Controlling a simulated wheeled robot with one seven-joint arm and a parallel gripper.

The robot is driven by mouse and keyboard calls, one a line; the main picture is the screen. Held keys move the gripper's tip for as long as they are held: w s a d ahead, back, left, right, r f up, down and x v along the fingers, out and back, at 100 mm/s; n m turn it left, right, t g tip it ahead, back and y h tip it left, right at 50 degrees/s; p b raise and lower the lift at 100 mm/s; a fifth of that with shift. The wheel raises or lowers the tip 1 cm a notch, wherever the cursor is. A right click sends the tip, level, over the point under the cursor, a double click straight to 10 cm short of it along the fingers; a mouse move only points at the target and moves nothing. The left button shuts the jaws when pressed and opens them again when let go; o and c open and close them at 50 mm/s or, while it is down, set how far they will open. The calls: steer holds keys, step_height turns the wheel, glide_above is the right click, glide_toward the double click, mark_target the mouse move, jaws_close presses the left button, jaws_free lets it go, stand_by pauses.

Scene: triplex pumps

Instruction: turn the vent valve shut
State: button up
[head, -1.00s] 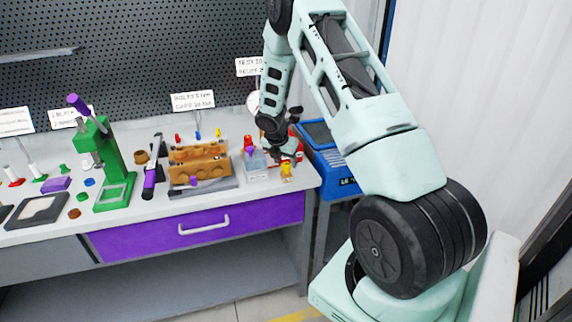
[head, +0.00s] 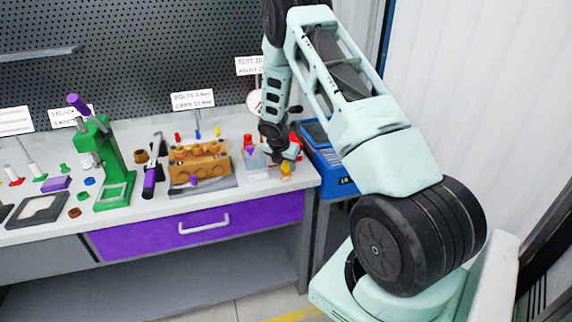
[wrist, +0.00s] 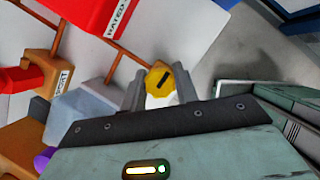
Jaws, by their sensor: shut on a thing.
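The vent valve appears to be the small yellow knob (head: 286,168) near the right front corner of the bench. No label on it can be read. In the wrist view the yellow knob (wrist: 157,75) has a dark slot mark on its top, set at a slant, and a white part below it. My gripper (wrist: 159,86) has one grey finger on each side of the knob and is shut on it. In the head view my gripper (head: 282,158) reaches down to the knob from behind, and its fingertips are hard to make out.
A red block with a "RATED" label (wrist: 100,14) and copper pipes (wrist: 130,58) lie close to my gripper. A brown pump block (head: 200,163) stands further left. A blue bin (head: 335,178) is beyond the bench's right end.

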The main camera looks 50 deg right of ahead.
steer(key=shift+m, duration=0.3)
steer(key=m+g+p, duration=0.1)
steer(key=m, duration=0.2)
steer(key=shift+m+g, duration=0.3)
steer(key=m, duration=0.2)
steer(key=m+g, duration=0.1)
steer(key=m, duration=0.1)
steer(key=shift+m+g+y, duration=0.3)
steer(key=m+g+y+b, duration=0.1)
steer(key=m, duration=0.3)
steer(key=shift+m+g+y+b, duration=0.25)
steer(key=shift+m+y+b, duration=0.2)
steer(key=shift+m, duration=0.8)
steer(key=shift+m+g+y+b, duration=0.25)
steer(key=shift+m+y+b, duration=0.2)
steer(key=shift+m, duration=0.8)
steer(key=o, duration=1)
steer(key=b+v, duration=0.2)
steer(key=v, duration=1.5)
steer(key=shift+w+r+b, duration=0.2)
steer(key=shift+b, duration=0.2)
